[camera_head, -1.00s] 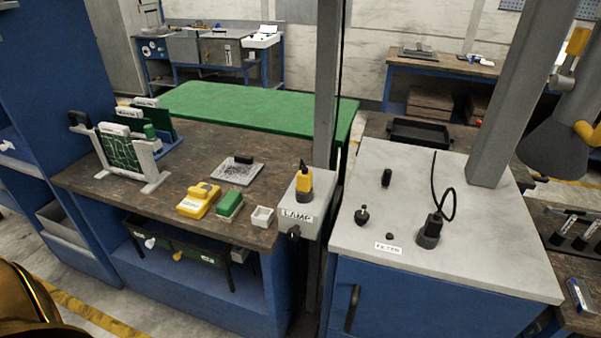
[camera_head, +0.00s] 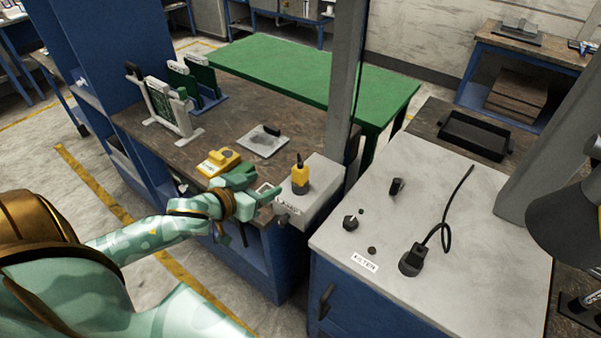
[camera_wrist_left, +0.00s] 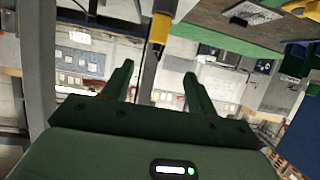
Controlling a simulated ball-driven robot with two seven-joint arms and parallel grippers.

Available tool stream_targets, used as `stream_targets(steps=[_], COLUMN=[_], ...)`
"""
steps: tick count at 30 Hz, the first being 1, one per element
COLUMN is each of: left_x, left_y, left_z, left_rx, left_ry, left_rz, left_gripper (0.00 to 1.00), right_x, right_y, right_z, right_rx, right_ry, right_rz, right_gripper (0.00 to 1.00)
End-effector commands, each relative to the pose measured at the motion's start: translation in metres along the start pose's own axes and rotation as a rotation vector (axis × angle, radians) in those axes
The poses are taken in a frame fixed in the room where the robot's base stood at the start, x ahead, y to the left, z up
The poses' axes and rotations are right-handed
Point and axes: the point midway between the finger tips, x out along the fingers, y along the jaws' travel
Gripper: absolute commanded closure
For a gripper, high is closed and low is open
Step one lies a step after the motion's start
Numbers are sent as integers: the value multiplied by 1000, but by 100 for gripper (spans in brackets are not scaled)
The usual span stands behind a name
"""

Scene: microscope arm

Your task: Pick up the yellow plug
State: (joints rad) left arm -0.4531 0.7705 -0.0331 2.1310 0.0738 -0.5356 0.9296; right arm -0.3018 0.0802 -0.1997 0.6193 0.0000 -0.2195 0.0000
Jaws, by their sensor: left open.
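The yellow plug (camera_head: 300,177) stands upright in a dark round socket on top of the grey box labelled LAMP (camera_head: 321,190). The plug also shows at the top of the left wrist view (camera_wrist_left: 162,27), beyond the fingertips and roughly in line with the gap between them. My left gripper (camera_head: 264,181) is open and empty, just left of the plug and apart from it. Its two fingers show spread in the left wrist view (camera_wrist_left: 158,72). My right gripper is in neither view.
A yellow device (camera_head: 217,163) and a grey plate (camera_head: 263,141) lie on the brown bench, with circuit-board stands (camera_head: 165,105) further left. The FILTER cabinet (camera_head: 400,215) with a black corded plug (camera_head: 412,259) stands right. A grey post (camera_head: 345,85) rises behind the LAMP box.

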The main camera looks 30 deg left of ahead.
Motion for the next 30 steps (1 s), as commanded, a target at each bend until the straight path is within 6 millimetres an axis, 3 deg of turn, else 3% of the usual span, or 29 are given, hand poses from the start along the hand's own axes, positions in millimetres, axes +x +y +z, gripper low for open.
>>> stream_targets(steps=[5,12,19,27,30], left_x=[40,90,110,150,155], left_y=[-1,0,0,2,2], left_z=[-2,-1,-2,-4,-3], left_rx=[0,1,2,3,2], left_ry=[6,3,2,2,1], left_rz=[-1,-1,0,0,1], left_gripper=[42,42,42,42,42], right_x=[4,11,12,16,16], right_y=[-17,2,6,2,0], right_z=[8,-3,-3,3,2], right_rx=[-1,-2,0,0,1], right_ry=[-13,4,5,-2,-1], right_rz=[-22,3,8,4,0], right_gripper=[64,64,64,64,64])
